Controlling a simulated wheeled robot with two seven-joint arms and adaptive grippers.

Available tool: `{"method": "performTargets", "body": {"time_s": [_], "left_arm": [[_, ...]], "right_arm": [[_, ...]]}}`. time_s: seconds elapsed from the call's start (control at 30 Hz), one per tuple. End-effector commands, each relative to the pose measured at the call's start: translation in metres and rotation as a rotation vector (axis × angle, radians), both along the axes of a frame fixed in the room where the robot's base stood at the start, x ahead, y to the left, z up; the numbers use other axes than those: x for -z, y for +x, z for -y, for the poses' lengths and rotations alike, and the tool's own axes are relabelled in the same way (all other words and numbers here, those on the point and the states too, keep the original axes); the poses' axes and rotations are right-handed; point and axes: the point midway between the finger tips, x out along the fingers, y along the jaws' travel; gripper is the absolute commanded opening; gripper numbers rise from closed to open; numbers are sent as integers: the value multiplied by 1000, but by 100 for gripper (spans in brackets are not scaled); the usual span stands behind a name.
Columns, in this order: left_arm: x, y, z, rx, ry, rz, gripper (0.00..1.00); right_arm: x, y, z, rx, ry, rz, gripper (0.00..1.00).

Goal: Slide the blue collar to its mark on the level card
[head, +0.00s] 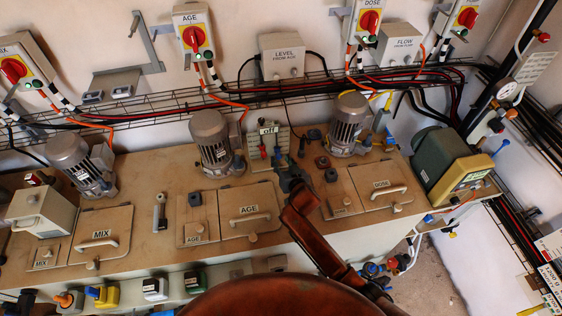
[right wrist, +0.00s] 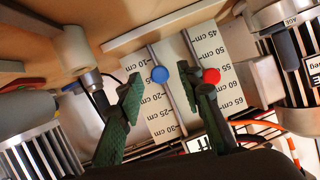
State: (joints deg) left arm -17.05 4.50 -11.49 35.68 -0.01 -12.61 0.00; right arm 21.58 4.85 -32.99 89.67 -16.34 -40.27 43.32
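The level card (right wrist: 180,103) fills the middle of the right wrist view, tilted in the picture, with two printed centimetre scales and a thin rod along each. The blue collar (right wrist: 160,74) is a small round knob on the left rod, near the -15 cm line. A red collar (right wrist: 211,76) sits on the right rod, near 55 cm. My right gripper (right wrist: 167,90) is open, its green fingers apart on either side of the blue collar, with a visible gap. In the head view the card (head: 270,130) stands behind my right gripper (head: 286,165). My left gripper is not in view.
The AGE motor (head: 211,140) stands left of the card and the DOSE motor (head: 348,123) right of it. A wire cable tray (head: 140,112) runs along the wall above. In the wrist view the red collar is close to my right-hand finger.

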Motion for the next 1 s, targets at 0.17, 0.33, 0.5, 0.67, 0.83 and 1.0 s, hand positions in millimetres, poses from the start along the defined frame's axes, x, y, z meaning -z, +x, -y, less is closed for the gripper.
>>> {"method": "performTargets", "body": {"time_s": [0.17, 0.33, 0.5, 0.67, 0.83, 1.0], "left_arm": [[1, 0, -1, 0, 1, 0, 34], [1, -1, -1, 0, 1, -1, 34], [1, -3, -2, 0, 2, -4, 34], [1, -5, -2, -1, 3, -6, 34], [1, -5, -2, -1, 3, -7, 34], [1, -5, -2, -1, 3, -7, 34]], "right_arm": [[2, 5, -2, 0, 0, 0, 34], [2, 5, -2, 0, 0, 0, 34], [2, 5, -2, 0, 0, 0, 23], [2, 5, -2, 0, 0, 0, 12], [2, 5, -2, 0, 0, 0, 0], [2, 4, -2, 0, 0, 0, 0]]}}
